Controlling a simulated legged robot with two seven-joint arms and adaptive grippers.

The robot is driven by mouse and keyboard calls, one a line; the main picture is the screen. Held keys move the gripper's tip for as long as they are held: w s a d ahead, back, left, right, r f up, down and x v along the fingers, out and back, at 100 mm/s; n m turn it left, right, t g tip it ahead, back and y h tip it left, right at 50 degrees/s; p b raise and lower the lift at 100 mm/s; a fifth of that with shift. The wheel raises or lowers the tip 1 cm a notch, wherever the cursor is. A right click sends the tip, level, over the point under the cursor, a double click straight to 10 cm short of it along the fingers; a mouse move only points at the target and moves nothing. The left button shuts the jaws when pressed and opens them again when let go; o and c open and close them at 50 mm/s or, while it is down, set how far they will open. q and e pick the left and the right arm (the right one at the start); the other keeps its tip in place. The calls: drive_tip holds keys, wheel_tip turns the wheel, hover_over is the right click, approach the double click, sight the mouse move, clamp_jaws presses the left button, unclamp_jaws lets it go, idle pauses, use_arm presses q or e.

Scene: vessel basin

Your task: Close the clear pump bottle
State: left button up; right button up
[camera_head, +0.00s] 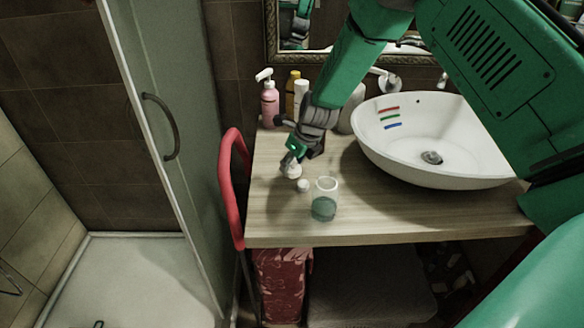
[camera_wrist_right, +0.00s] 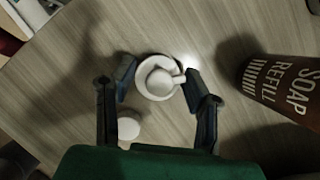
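The clear pump bottle (camera_head: 324,205) stands upright and uncapped on the wooden counter, with greenish liquid inside. A white pump head (camera_wrist_right: 160,82) with a round collar and short spout is between the fingers of my right gripper (camera_wrist_right: 160,84). The fingers are spread around it, with gaps visible at the collar. In the head view my right gripper (camera_head: 294,158) points down at the pump head (camera_head: 291,171), left of and behind the bottle. A small white round piece (camera_head: 303,186) lies between them and also shows in the wrist view (camera_wrist_right: 128,128). My left gripper is out of view.
A brown soap refill container (camera_wrist_right: 283,85) is right of the gripper in the wrist view. A pink pump bottle (camera_head: 269,104) and a yellow bottle (camera_head: 292,92) stand at the back. A white basin (camera_head: 430,180) fills the right side. The counter's front left is clear.

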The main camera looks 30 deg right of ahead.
sight(293, 162)
wheel_tip(293, 162, up, 10)
drive_tip(key=shift+r, duration=0.1)
idle(0.6)
